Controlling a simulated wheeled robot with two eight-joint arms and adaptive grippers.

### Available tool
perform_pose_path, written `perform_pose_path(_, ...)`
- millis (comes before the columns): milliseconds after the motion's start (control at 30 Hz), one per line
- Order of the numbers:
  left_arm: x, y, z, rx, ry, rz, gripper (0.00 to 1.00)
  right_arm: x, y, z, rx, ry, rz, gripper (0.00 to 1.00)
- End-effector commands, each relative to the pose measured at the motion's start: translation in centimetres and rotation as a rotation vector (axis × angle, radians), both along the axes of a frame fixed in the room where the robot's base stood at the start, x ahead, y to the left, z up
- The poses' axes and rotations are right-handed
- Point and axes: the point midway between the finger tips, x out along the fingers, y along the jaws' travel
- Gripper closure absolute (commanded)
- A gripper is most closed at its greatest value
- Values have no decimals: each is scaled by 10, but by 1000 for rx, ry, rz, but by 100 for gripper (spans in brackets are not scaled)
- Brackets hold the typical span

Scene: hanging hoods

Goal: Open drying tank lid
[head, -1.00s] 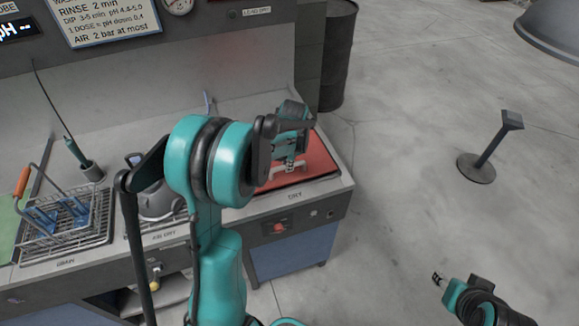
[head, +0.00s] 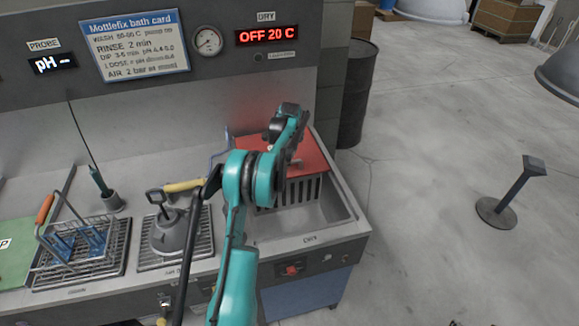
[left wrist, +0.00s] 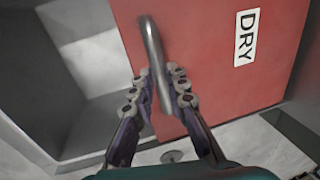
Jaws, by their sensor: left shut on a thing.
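The drying tank (head: 335,215) is the metal basin at the right end of the bench, above the DRY label. Its red lid (head: 312,152) is raised at the front, and the basin shows below it. My left gripper (head: 294,164) is at the lid, partly covered by my arm. In the left wrist view its fingers (left wrist: 160,84) are shut around the silver handle bar (left wrist: 153,45) on the red lid (left wrist: 200,60), beside a white DRY label.
A grey pot (head: 172,232) stands on a rack left of the tank. A wire basket (head: 75,250) with blue pieces is farther left. A dark drum (head: 356,95) stands behind the bench's right end. The floor to the right is mostly clear.

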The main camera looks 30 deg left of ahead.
Motion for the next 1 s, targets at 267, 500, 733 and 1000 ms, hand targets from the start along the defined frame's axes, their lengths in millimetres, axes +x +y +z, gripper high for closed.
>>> perform_pose_path(267, 3, 4, 0, 0, 0, 0, 100, 0, 0, 1, 0, 0, 0, 60)
perform_pose_path(500, 3, 4, 0, 0, 0, 0, 67, 0, 0, 1, 0, 0, 0, 60)
perform_pose_path(733, 3, 4, 0, 0, 0, 0, 64, 0, 0, 1, 0, 0, 0, 60)
perform_pose_path(1000, 1, 1, 19, 0, 0, 0, 64, 0, 0, 1, 0, 0, 0, 60)
